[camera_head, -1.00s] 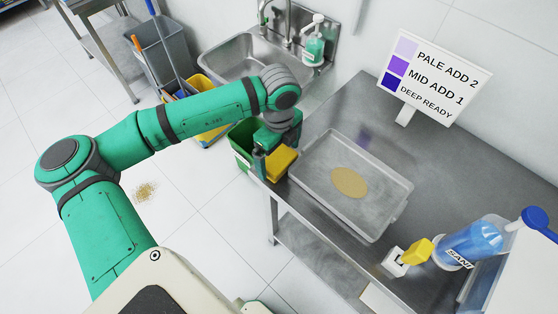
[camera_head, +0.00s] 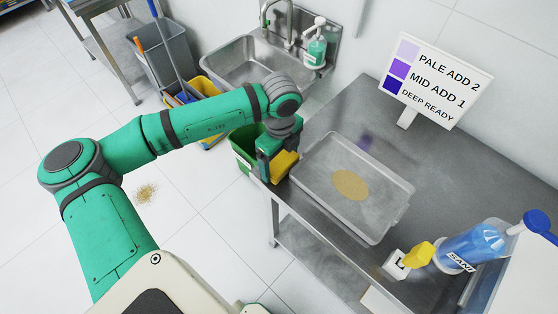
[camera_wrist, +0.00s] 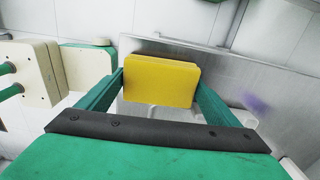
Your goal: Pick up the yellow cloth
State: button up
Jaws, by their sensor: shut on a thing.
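The yellow cloth (camera_head: 284,164) is a thick folded block at the left end of the steel table. My gripper (camera_head: 274,166) is shut on it, pointing down beside the tray's left corner. In the wrist view the cloth (camera_wrist: 160,82) sits between the two green fingers of my gripper (camera_wrist: 158,88), one at each side. I cannot tell whether the cloth touches the table or is just above it.
A shallow tray (camera_head: 335,215) with a tan patch stands right of the cloth. A blue SANI bottle (camera_head: 470,245) and a small yellow item (camera_head: 423,254) are at the lower right. A sign (camera_head: 432,80) stands behind. A green bin (camera_head: 244,150) is by the table's left end.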

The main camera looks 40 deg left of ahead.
aim_at(280, 160)
jog(key=shift+r, duration=0.35)
notch_tip(280, 160, up, 2)
jog(key=shift+w+r, duration=0.1)
jog(key=shift+r, duration=0.05)
jog(key=s+r, duration=0.2)
jog(key=r, duration=0.1)
jog(key=s+r, duration=0.3)
jog(key=shift+s+d, duration=0.15)
jog(key=shift+d, duration=0.05)
jog(key=s+d+r, duration=0.1)
jog(key=s+r, duration=0.2)
jog(key=s, duration=0.5)
jog(key=shift+s+r, duration=0.35)
jog(key=shift+a, duration=0.1)
jog(key=o, duration=0.5)
jog(key=shift+s, duration=0.1)
jog(key=c, duration=0.4)
